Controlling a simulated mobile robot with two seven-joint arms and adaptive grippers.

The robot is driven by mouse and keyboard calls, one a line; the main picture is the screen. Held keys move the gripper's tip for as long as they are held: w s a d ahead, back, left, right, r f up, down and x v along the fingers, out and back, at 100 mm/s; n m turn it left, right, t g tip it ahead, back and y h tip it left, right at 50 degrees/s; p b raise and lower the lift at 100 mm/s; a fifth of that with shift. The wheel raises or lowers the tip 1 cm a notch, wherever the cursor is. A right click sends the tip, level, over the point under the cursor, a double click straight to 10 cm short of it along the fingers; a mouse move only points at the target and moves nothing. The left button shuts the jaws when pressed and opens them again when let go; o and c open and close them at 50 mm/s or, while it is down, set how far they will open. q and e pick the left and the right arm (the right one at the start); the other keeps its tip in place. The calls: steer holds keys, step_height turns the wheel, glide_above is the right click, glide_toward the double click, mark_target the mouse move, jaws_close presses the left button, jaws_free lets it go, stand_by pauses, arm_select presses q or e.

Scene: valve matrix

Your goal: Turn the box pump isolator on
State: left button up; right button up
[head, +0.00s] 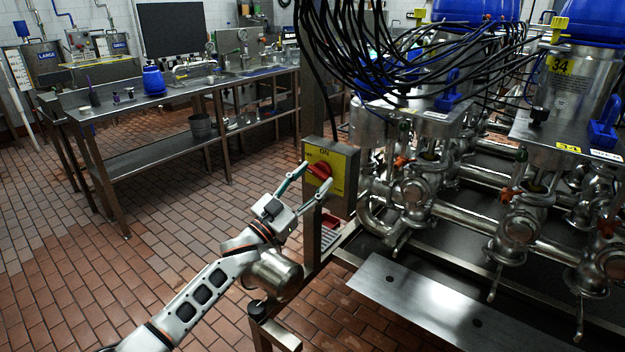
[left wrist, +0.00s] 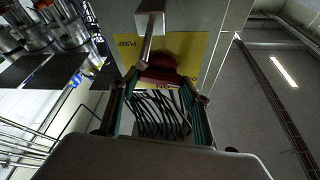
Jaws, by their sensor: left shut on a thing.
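The box pump isolator is a grey box (head: 343,205) on a post, with a yellow face plate (head: 340,165) and a red rotary knob (head: 320,170). "ON" is lettered at the plate's top; which mark the knob points to is hard to tell. My left gripper (head: 314,180) reaches up from the lower left with a finger on each side of the knob and is shut on it. In the left wrist view the red knob (left wrist: 162,74) sits between the fingertips, in front of the yellow plate (left wrist: 190,50). My right gripper is not in view.
Steel pipes and valves (head: 520,225) fill the right side, close to the isolator. Black cables (head: 400,50) hang above it. A steel bench (head: 180,95) stands at the back left. The tiled floor (head: 130,265) at left is open.

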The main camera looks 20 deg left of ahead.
arm_select(q)
steer(key=m+g+h, duration=0.1)
steer(key=m, duration=0.1)
steer(key=m+g, duration=0.1)
steer(key=m, duration=0.2)
steer(key=m+g+h+p, duration=0.1)
steer(key=m, duration=0.2)
steer(key=shift+w+a+r+h, duration=0.1)
steer(key=shift+a+r+h, duration=0.1)
steer(key=shift+h, duration=0.1)
steer(key=m+g+p, duration=0.1)
steer(key=m, duration=0.3)
steer(key=shift+r+g, duration=0.15)
steer(key=shift+g, duration=0.25)
steer(key=m+p, duration=0.1)
steer(key=m, duration=0.1)
steer(key=m+g+p, duration=0.1)
steer(key=m, duration=0.1)
steer(key=shift+a+r+g, duration=0.1)
steer(key=shift+g, duration=0.2)
steer(key=shift+m+p, duration=0.55)
steer(key=shift+m, duration=0.35)
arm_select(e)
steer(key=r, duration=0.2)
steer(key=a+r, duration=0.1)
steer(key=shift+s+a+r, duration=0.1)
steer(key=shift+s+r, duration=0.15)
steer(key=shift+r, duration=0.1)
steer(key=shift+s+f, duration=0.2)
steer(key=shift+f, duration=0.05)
